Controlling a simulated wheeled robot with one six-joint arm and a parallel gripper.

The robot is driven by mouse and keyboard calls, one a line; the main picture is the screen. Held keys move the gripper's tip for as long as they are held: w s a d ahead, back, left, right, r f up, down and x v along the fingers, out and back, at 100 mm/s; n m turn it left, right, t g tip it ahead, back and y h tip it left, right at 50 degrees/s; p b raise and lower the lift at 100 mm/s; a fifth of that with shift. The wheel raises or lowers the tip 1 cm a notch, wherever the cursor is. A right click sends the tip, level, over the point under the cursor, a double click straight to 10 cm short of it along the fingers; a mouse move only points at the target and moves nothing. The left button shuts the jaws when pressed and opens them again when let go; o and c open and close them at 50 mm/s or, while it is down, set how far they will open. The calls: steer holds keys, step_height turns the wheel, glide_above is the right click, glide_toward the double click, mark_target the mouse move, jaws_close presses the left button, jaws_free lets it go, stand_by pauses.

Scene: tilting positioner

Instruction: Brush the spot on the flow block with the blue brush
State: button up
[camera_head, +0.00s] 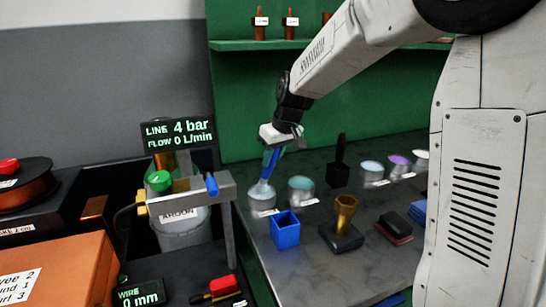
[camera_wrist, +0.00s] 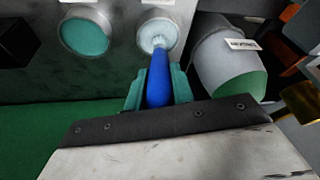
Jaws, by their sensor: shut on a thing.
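My gripper (camera_head: 272,150) is shut on the blue brush (camera_head: 268,165) and holds it handle up, slightly tilted. In the wrist view, the blue handle (camera_wrist: 159,78) lies between my teal fingers. The bristle end is down at a small pot with pale content (camera_head: 262,196), also in the wrist view (camera_wrist: 158,27). I cannot tell how deep the bristles sit in it. A metal assembly with a green knob (camera_head: 159,181) and blue lever (camera_head: 211,185) stands left, under a display (camera_head: 179,133) reading 4 bar and 0 L/min. I cannot make out a spot on it.
A teal pot (camera_head: 301,188) is right of the brush; more pots stand behind. A blue open box (camera_head: 286,230), a brass cup on a black base (camera_head: 342,225) and a black upright block (camera_head: 339,165) share the bench. The ARGON cylinder (camera_head: 182,232) is left.

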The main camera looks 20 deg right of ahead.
steer(key=shift+r, duration=3.5)
